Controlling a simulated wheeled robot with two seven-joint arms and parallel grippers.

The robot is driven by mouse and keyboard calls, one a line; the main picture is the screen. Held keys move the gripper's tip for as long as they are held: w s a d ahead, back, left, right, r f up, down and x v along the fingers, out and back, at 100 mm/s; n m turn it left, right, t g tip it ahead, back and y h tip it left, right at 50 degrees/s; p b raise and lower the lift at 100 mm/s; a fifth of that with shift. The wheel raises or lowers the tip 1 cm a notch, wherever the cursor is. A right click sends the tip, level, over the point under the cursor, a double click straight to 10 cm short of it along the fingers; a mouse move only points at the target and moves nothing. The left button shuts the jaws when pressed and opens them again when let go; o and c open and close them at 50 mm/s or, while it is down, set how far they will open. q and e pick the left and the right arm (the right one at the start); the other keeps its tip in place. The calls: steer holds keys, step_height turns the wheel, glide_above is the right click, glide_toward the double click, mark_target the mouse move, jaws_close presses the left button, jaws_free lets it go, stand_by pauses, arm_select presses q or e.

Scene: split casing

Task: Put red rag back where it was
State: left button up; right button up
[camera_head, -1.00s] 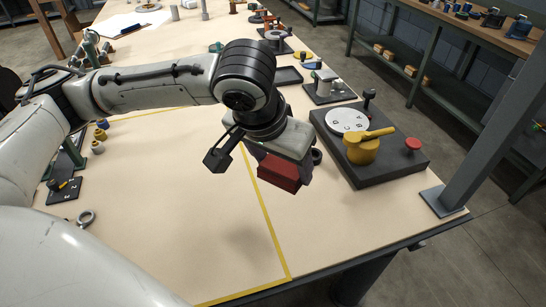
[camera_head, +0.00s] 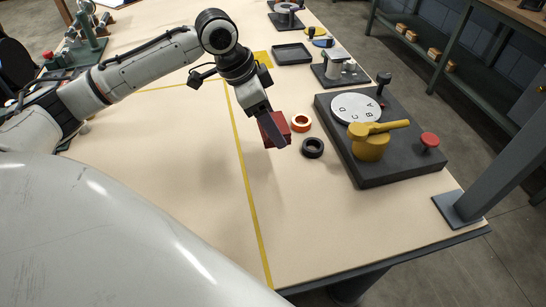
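The red rag (camera_head: 278,122), a folded block-like shape, is at the tip of my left gripper (camera_head: 275,132) in the head view. The gripper is shut on it, with a dark finger across its front and lower right side. The rag appears raised over the pale table (camera_head: 190,215), just right of the yellow tape line. How far it is above the table is hard to tell. My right gripper is not in view.
An orange ring (camera_head: 310,123) and a black ring (camera_head: 312,148) lie close right of the rag. Beyond them stands a dark base with a lettered dial (camera_head: 356,108), yellow handle (camera_head: 371,146) and red knob (camera_head: 430,140). A black tray (camera_head: 292,54) lies behind. The front table is clear.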

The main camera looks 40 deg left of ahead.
mark_target(277, 160)
arm_select(q)
step_height(277, 160, down, 10)
steer(key=shift+r, duration=0.25)
stand_by(0.3)
steer(key=o, duration=1)
steer(key=shift+f, duration=0.15)
steer(key=shift+c, duration=0.2)
steer(key=v, duration=1.2)
steer(key=shift+r, duration=0.25)
steer(key=shift+w+d, duration=0.1)
